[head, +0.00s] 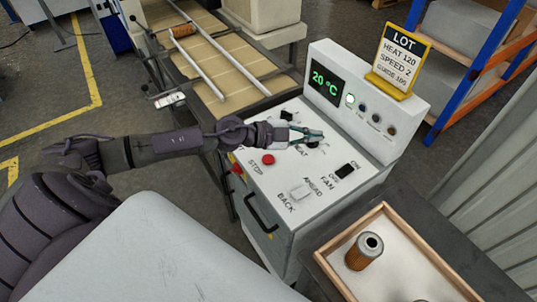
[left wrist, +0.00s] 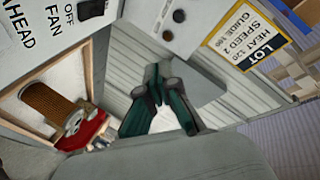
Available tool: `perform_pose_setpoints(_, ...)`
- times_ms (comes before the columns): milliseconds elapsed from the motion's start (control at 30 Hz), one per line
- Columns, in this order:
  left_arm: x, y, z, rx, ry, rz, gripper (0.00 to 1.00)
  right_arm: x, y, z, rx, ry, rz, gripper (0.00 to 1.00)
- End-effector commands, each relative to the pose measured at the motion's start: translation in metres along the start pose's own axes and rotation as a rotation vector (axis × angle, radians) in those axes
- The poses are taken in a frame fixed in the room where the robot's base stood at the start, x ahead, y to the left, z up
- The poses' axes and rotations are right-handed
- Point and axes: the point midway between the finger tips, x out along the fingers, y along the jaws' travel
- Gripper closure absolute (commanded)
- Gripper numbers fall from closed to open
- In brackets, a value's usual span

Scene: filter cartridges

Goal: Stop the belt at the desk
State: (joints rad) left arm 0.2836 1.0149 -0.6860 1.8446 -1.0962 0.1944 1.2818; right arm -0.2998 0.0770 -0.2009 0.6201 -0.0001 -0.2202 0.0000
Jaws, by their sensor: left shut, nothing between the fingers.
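The white control desk (head: 310,165) stands in the middle of the head view. Its round red STOP button (head: 268,159) is on the sloped top, left of the HEAT knob. My left gripper (head: 318,135) reaches in from the left, over the HEAT area and past the STOP button, and partly hides the knob. Its fingers also show in the left wrist view (left wrist: 157,75), shut and empty. Whether they touch the desk I cannot tell. The belt (head: 215,65) runs behind the desk, with a copper-coloured cartridge (head: 183,30) by its rails. My right gripper is out of view.
A LOT sign (head: 402,60) stands on top. A wooden tray (head: 328,272) with a cartridge (head: 364,251) lies at the lower right.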

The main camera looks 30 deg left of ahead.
Motion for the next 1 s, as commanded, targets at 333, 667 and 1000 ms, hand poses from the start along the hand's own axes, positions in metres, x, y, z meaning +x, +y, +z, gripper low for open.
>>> perform_pose_setpoints(333, -0.078, -0.014, 0.088, 0.075, -0.314, 0.367, 1.00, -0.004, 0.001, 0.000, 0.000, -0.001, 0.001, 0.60)
perform_pose_setpoints(667, -0.090, -0.015, 0.098, 0.070, -0.358, 0.399, 1.00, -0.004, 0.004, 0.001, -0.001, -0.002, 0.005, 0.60)
perform_pose_setpoints(1000, -0.087, -0.010, 0.102, 0.070, -0.356, 0.398, 1.00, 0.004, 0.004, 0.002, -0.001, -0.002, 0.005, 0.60)
